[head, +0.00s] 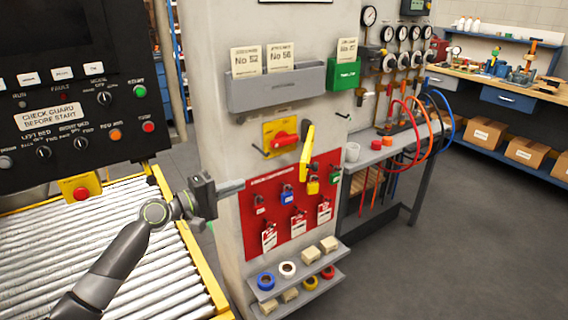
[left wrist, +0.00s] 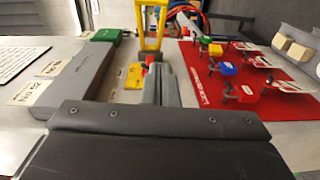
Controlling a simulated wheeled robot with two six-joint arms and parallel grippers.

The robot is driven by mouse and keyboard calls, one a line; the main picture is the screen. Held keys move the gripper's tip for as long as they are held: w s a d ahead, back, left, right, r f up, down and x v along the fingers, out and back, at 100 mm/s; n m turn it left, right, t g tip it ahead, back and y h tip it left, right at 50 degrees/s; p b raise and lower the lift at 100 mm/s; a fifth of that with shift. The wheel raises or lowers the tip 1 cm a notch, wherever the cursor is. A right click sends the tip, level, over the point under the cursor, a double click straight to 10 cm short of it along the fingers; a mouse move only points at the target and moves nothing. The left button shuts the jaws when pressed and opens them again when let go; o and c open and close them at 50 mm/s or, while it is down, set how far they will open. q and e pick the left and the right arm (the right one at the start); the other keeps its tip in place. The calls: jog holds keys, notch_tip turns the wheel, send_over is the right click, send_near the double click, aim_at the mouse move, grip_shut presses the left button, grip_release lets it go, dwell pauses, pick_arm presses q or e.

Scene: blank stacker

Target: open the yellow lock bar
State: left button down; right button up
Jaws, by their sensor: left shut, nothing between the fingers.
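The yellow lock bar (head: 307,153) is at the right of a yellow switch plate (head: 268,132) with a red handle (head: 285,139) on the grey column. It looks narrow in the head view and like an open yellow frame in the left wrist view (left wrist: 150,40). My left gripper (head: 240,186) is shut and empty, in front of the column, to the left of and lower than the bar, apart from it in the head view. Its fingers (left wrist: 160,82) point toward the bar in the left wrist view and hide part of the plate. My right gripper is not in view.
A red board (head: 255,236) with padlocks and tags hangs below the switch. A grey holder (head: 270,90) and a green box (head: 343,74) are above. Small shelves (head: 300,283) with tape rolls are lower down. A roller conveyor (head: 150,270) is at the left.

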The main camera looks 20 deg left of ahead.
pick_arm(q)
jog(key=w+d+r+p, duration=0.2)
jog(key=w+d+p, duration=0.2)
jog(key=w+d, duration=0.4)
jog(key=d, duration=0.3)
jog(key=shift+r+h+p, duration=0.25)
jog(key=shift+h+p, duration=0.15)
jog(key=shift+w+a, duration=0.1)
